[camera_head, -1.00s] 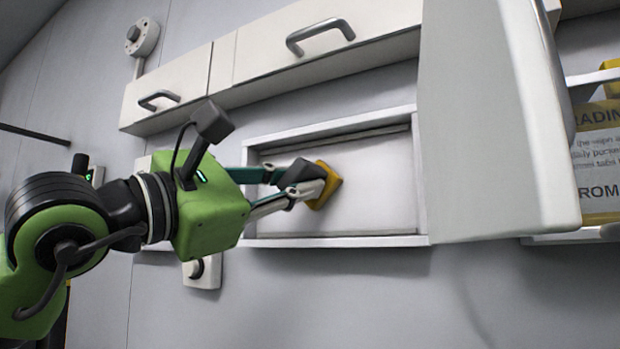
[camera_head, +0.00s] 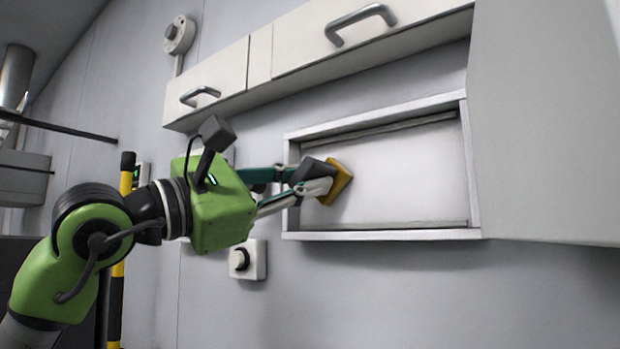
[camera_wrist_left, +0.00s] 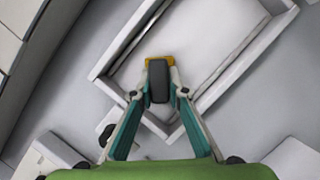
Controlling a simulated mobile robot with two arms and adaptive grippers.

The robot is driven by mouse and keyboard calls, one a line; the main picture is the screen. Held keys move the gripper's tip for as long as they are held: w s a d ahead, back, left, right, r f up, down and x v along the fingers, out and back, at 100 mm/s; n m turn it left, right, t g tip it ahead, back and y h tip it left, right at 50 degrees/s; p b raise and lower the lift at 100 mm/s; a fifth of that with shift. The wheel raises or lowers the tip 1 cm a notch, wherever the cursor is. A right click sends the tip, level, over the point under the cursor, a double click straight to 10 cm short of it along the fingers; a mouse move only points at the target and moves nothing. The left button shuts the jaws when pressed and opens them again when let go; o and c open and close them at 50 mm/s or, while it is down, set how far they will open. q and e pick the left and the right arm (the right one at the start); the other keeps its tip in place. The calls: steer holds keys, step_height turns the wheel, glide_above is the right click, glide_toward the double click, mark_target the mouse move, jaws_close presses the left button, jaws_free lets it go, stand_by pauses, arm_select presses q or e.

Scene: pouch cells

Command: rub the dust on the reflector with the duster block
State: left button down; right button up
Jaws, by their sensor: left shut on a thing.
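The reflector (camera_head: 405,170) is a pale flat panel set inside a white raised frame on the wall. It also shows in the left wrist view (camera_wrist_left: 205,45). My left gripper (camera_head: 314,180) is shut on the yellow duster block (camera_head: 336,182). The block is at the left part of the panel, inside the frame, and seems to lie against the panel; exact contact is hard to tell. In the left wrist view the block (camera_wrist_left: 159,62) shows just past the fingertips. I cannot make out any dust on the panel. My right gripper is not in view.
White cabinets with handles (camera_head: 360,22) hang above the frame. A big white box (camera_head: 545,130) juts out at its right. A knob on a white plate (camera_head: 248,260) is below left. A yellow-black post (camera_head: 122,250) stands behind my arm.

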arm_select(q)
steer(key=shift+s, duration=0.1)
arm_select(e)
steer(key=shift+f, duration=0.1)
arm_select(q)
steer(key=shift+s+a+f+b, duration=0.1)
steer(key=shift+s+a+b, duration=0.3)
steer(key=shift+s+b, duration=0.1)
steer(key=shift+s+a+b, duration=0.45)
steer(key=shift+s+a, duration=0.4)
steer(key=shift+s, duration=0.25)
steer(key=shift+s+a, duration=0.4)
steer(key=shift+s, duration=0.2)
steer(key=shift+s+a, duration=0.1)
steer(key=shift+s, duration=0.05)
steer(key=shift+s+a+b, duration=0.4)
steer(key=shift+s+b, duration=0.15)
steer(key=shift+s+a, duration=0.45)
steer(key=shift+s, duration=0.25)
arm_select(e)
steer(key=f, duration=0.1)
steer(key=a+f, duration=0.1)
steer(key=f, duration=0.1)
